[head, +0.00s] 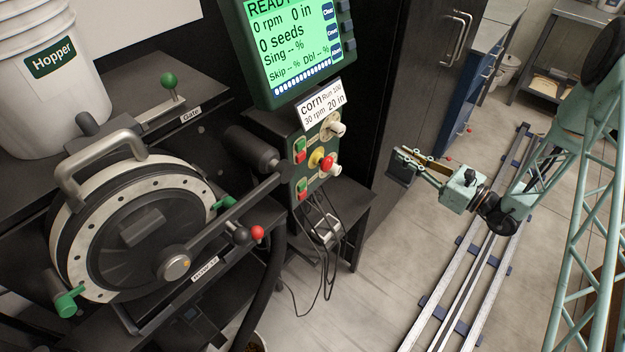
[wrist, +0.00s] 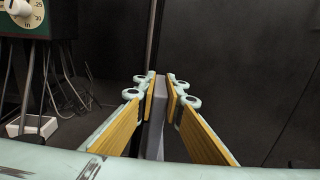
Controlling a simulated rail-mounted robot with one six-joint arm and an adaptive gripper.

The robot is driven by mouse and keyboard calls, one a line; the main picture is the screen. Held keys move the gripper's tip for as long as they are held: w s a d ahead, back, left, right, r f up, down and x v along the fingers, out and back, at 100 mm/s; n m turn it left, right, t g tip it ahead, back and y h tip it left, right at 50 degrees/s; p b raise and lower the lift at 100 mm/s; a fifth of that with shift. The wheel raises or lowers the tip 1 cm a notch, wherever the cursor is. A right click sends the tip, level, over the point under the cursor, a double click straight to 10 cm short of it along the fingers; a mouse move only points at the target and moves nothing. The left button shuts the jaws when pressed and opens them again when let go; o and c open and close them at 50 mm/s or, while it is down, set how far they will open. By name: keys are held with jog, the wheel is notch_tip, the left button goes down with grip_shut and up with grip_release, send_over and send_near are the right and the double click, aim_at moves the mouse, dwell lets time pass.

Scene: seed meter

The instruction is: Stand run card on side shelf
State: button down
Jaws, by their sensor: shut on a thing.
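The control panel (head: 302,172) has knobs and coloured buttons, with loose cables (head: 318,270) hanging below. The seed meter (head: 130,235) and hopper (head: 50,85) fill the left. A dark cabinet (head: 415,80) stands behind my gripper. Open floor (head: 400,270) lies below it, beside the rail.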

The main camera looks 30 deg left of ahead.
jog(key=shift+s+a+f+n+g, duration=0.2)
jog(key=shift+s+a+f+g, duration=0.15)
jog(key=shift+f, duration=0.25)
jog(key=shift+s+a+f+n+g, duration=0.25)
jog(key=shift+a+f, duration=0.1)
jog(key=shift+f, duration=0.2)
jog(key=s+a+b, duration=0.1)
jog(key=s+a, duration=0.3)
jog(key=a, duration=0.2)
jog(key=s+a+f+b, duration=0.1)
jog(key=s+a+b, duration=0.1)
jog(key=s+a, duration=0.2)
jog(key=a, duration=0.2)
jog(key=shift+a+f, duration=0.2)
jog(key=shift+a, duration=0.15)
jog(key=shift+s+a+f+b, duration=0.2)
jog(key=shift+f+b, duration=0.25)
jog(key=shift+f, duration=0.45)
jog(key=shift+s+a+f+b, duration=0.15)
jog(key=shift+f+b, duration=0.25)
jog(key=shift+f, duration=0.45)
jog(key=shift+w+f, duration=0.1)
jog(key=shift+f, duration=0.05)
jog(key=c, duration=2.7)
grip_release()
